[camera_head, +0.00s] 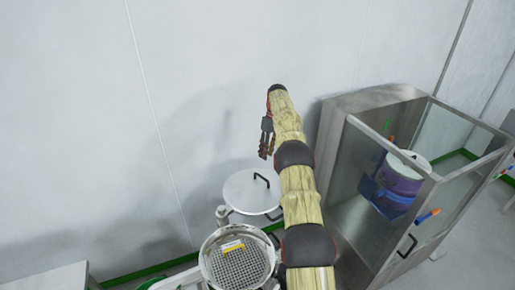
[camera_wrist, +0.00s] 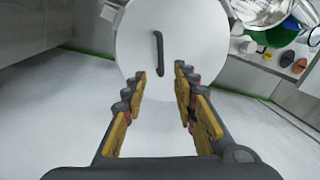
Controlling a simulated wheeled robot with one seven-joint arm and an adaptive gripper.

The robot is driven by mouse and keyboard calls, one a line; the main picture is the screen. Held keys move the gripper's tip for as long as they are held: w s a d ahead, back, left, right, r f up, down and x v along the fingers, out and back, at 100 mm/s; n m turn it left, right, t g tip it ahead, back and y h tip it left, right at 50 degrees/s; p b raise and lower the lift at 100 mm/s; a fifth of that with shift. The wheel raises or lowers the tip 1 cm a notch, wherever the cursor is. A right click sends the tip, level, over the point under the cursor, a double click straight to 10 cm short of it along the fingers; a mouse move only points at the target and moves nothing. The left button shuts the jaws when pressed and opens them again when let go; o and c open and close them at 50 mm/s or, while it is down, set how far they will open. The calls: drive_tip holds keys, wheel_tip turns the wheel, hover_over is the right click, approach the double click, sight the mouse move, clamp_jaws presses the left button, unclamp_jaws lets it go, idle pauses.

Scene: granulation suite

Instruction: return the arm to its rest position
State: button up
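My arm reaches up and away across the middle of the head view, wrapped in a tan cover with dark joints. My gripper (camera_head: 267,138) hangs at its far end in front of the white wall. In the wrist view my gripper (camera_wrist: 160,82) has its two fingers apart, with nothing between them. A round white lid (camera_head: 252,190) with a dark handle is below the gripper in the head view. In the wrist view the lid (camera_wrist: 188,38) lies beyond the fingertips, apart from them as far as I can tell.
A round vessel with a grid (camera_head: 237,266) and a yellow item stands in front of the lid. On the right is a steel cabinet (camera_head: 345,110) with glass panels, holding a purple and white drum (camera_head: 398,185). A white wall (camera_head: 70,130) stands behind. Open floor (camera_wrist: 55,105) shows left in the wrist view.

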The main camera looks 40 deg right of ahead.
idle(0.3)
wheel_tip(320, 180, down, 7)
drive_tip(key=s+a+m, duration=0.2)
drive_tip(key=s+m, duration=0.1)
drive_tip(key=m, duration=0.1)
drive_tip(key=s+a+r+h+b, duration=0.1)
drive_tip(key=s+a+r+b, duration=0.1)
drive_tip(key=s+a+r, duration=0.4)
drive_tip(key=s+a+r+m+b, duration=0.15)
drive_tip(key=s+a, duration=0.25)
drive_tip(key=a, duration=0.4)
drive_tip(key=s+a+r+h+b, duration=0.1)
drive_tip(key=s+a+r, duration=0.3)
drive_tip(key=a, duration=0.4)
drive_tip(key=s+a+r+n+t+b, duration=0.1)
drive_tip(key=s+a+n+t+b, duration=0.1)
drive_tip(key=s+a, duration=0.7)
drive_tip(key=s+a+r+n+t+b, duration=0.1)
drive_tip(key=s+a+b, duration=0.4)
drive_tip(key=s+a, duration=0.5)
drive_tip(key=shift+s+a+r+n+t, duration=0.15)
drive_tip(key=shift+s+r+n+t, duration=0.3)
drive_tip(key=shift+s+t, duration=1.5)
